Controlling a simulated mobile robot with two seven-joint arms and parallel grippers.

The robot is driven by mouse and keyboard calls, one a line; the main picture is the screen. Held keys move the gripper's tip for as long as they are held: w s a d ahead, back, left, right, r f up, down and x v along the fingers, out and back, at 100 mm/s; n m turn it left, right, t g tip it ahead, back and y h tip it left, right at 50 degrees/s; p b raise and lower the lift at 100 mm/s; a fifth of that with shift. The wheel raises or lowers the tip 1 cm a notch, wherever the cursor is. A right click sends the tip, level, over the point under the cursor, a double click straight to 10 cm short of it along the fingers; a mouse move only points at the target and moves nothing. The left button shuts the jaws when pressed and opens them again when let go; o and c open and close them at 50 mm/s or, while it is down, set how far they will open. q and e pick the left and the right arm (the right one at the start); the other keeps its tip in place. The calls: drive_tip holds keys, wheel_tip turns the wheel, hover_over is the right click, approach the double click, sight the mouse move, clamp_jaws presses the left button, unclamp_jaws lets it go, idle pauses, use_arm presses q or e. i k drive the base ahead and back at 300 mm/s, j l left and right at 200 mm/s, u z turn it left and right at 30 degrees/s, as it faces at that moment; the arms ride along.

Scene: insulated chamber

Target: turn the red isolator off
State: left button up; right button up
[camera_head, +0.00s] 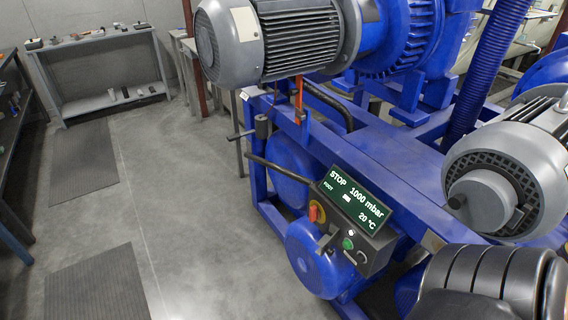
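The red isolator (316,213) is a small red rotary knob on a yellow plate. It sits on the left end of a dark control box (376,248) on the blue pump frame. The knob's exact angle is too small to tell. A lit display (352,200) above the box reads STOP, 1000 mbar and 20 °C. A green button (347,243) is on the box's face, right of and below the isolator. Neither of my grippers shows in the head view. A black rounded arm part, apparently mine, fills the lower right corner. Nothing covers the isolator.
A grey motor (280,40) and blue pump frame stand above and behind the box. A second grey motor (507,170) is at right. An orange lever (299,98) and dark pipe stick out at the frame's left. Grey floor (190,200) at left is clear, with dark mats (97,285).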

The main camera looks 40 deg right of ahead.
sight(314, 212)
drive_tip(key=i+j+z, duration=0.1)
drive_tip(key=i+z, duration=0.35)
drive_tip(key=i+j+z, duration=0.4)
drive_tip(key=i, duration=0.15)
drive_tip(key=i+j+z, duration=0.2)
drive_tip(key=z, duration=0.25)
drive_tip(key=i+j+z, duration=0.5)
drive_tip(key=j+z, duration=0.2)
drive_tip(key=z, duration=0.15)
drive_tip(key=i+j+z, duration=0.1)
drive_tip(key=j+z, duration=0.65)
drive_tip(key=j, duration=0.35)
